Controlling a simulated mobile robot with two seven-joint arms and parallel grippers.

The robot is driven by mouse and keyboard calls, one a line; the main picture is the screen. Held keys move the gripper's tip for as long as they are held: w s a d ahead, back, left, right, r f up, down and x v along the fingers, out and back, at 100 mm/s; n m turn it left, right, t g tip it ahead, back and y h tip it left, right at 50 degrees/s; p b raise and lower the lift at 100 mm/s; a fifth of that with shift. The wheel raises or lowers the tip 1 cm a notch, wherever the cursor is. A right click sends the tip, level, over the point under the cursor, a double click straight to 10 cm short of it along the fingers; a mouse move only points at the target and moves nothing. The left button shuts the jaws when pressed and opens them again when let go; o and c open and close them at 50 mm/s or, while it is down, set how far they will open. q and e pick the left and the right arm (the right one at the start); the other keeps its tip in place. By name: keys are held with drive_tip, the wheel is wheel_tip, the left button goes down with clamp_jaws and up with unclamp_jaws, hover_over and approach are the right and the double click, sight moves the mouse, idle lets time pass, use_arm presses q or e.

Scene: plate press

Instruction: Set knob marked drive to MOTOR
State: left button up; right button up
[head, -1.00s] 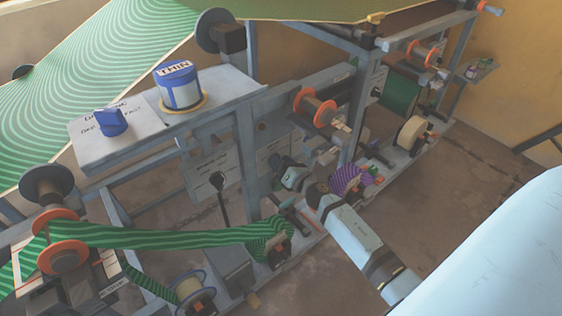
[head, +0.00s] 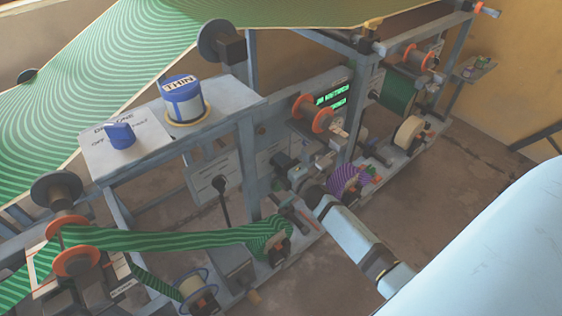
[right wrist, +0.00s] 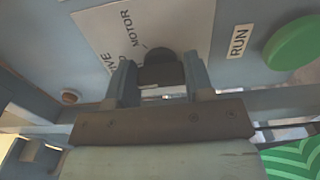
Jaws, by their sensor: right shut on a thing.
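In the right wrist view, a black knob (right wrist: 160,70) sits at the lower edge of a white label plate (right wrist: 100,32) reading MOTOR, with part of another word ending in "IVE". My right gripper (right wrist: 160,76) has one finger on each side of the knob and is shut on it. The fingers and the wrist body hide the lower part of the plate, and I cannot tell exactly where the knob points. In the head view, my right arm comes in from the lower right and its gripper (head: 291,171) is small among the machine parts. My left gripper is not in view.
A green button (right wrist: 297,50) beside a RUN label (right wrist: 240,41) is right of the knob. In the head view, a display (head: 333,98) shows green text. A blue knob (head: 121,135) and a blue THIN drum (head: 182,98) stand on the shelf. Rollers and green striped web crowd the frame.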

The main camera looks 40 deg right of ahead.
drive_tip(key=m+p, duration=0.3)
drive_tip(key=m, duration=0.4)
drive_tip(key=shift+p, duration=0.3)
drive_tip(key=shift+m+p, duration=0.4)
drive_tip(key=shift+m, duration=0.6)
use_arm(q)
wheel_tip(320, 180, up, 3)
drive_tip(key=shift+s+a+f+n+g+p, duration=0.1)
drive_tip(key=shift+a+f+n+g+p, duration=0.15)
drive_tip(key=shift+p, duration=0.3)
use_arm(e)
drive_tip(key=m, duration=0.3)
drive_tip(key=shift+a+f, duration=0.1)
drive_tip(key=shift+f, duration=0.1)
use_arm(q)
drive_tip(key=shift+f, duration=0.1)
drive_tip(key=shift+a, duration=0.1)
